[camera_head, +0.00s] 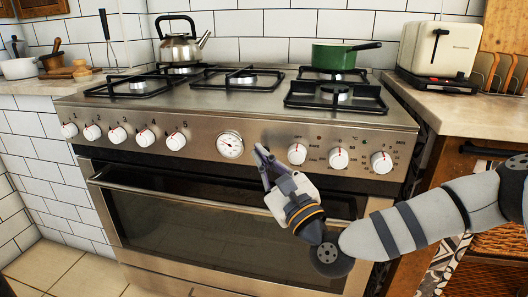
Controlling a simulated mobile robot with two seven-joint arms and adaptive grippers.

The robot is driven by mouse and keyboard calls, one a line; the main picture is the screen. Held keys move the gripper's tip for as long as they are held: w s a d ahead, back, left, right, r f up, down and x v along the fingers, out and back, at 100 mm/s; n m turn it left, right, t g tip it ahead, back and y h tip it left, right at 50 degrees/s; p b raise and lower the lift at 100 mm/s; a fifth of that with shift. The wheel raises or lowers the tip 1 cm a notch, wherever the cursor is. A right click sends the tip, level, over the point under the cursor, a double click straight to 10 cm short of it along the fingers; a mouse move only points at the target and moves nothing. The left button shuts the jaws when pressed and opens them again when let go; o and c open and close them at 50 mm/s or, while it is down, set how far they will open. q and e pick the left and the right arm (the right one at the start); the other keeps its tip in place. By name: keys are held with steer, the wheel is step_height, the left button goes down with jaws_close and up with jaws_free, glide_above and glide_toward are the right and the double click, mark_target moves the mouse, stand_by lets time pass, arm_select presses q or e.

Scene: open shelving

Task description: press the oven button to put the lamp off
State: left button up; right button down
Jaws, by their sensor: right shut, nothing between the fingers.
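The steel oven (205,240) fills the middle, with a handle across its dark glass door. Its front panel (200,150) carries several white knobs at left, a round dial (230,146) near the middle and three knobs at right. My right gripper (260,150) is shut and empty. Its fingertips are at the panel between the dial and the first right-hand knob (297,154); I cannot tell whether they touch it. No separate button shows; the gripper covers that stretch of panel. The door glass looks dark, and I cannot make out a lamp. My left gripper is out of view.
A kettle (181,47) and a green pan (336,56) stand on the hob. A toaster (440,50) stands on the right counter, and bowls and a mortar on the left counter. Floor shows at lower left.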

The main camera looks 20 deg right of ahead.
steer(key=shift+w, duration=0.1)
steer(key=shift+w+d, duration=0.25)
steer(key=shift+w, duration=0.05)
steer(key=shift+b, duration=0.3)
steer(key=shift+s+a, duration=0.25)
steer(key=shift+s, duration=0.15)
steer(key=shift+s, duration=0.1)
steer(key=s+a, duration=0.1)
steer(key=s, duration=0.1)
steer(key=s+a+p, duration=0.1)
steer(key=s+a, duration=0.1)
steer(key=shift+s+a, duration=0.2)
steer(key=shift+s, duration=0.2)
steer(key=shift+p, duration=0.3)
